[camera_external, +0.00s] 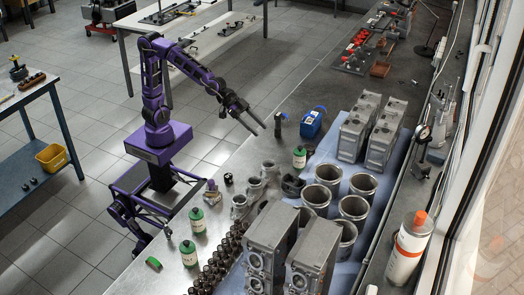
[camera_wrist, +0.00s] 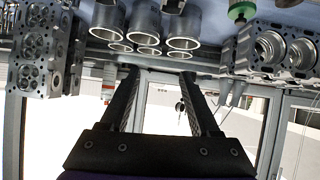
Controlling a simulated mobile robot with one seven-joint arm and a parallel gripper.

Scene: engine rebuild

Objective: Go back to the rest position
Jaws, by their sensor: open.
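My purple arm stands at the left of the long workbench in the external view. My gripper (camera_external: 250,125) reaches out over the bench's left edge, with its two dark fingers apart and nothing between them. In the wrist view my gripper (camera_wrist: 160,80) shows two dark fingers spread apart, with empty space between them. The wrist picture looks upside down, with the bench parts along its top and windows behind the fingers.
A spray can (camera_external: 405,255) is at the right. The floor (camera_external: 75,235) left of my base is clear near it.

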